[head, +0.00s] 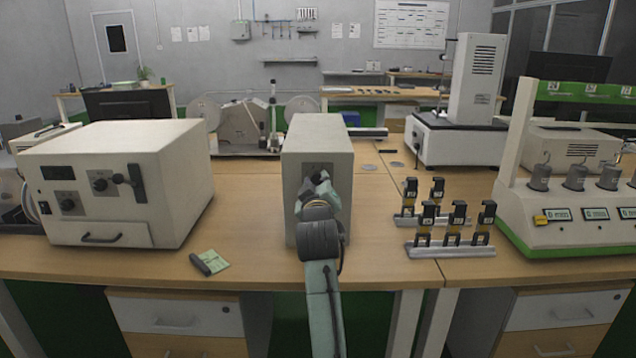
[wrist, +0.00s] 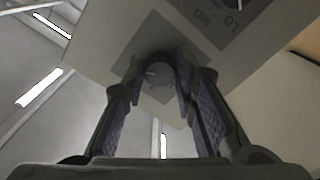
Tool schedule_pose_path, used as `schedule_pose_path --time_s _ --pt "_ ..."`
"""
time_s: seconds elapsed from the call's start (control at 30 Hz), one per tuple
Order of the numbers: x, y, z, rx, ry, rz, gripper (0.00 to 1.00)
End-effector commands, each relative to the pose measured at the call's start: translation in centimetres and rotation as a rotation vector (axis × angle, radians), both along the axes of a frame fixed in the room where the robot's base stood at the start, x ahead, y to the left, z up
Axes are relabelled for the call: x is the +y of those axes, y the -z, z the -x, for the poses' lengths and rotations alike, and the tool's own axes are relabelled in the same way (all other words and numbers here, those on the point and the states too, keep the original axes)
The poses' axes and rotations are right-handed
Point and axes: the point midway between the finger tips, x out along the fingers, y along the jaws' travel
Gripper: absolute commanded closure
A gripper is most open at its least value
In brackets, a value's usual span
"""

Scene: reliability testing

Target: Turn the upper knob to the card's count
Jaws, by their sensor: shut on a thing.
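A tall pale box (head: 318,140) stands in the middle of the bench, and my gripper (head: 318,183) is at the dark panel on its front. In the wrist view, the round grey upper knob (wrist: 159,72) has a small white mark and sits between the fingertips of my gripper (wrist: 160,84), which are shut on it. A second dial (wrist: 234,8) on the same face, marked LO and MID, is partly cut off at the top. A small green card (head: 214,259) lies on the bench at the front left; its marks are too small to read.
A dark cylindrical item (head: 199,264) lies beside the card. A cream cabinet (head: 150,150) with knobs and a lever stands left. Several black and yellow blocks on metal rails (head: 450,250) stand right, before a green and cream tester (head: 565,236).

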Motion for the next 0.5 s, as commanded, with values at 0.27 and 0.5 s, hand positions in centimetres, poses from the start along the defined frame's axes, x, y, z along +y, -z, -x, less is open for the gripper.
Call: schedule_pose_path --time_s 0.27,0.5 --pt "0.05 0.04 0.0 0.001 -0.001 -0.083 1.0" --pt "0.01 0.05 0.01 0.0 0.0 -0.1 1.0"
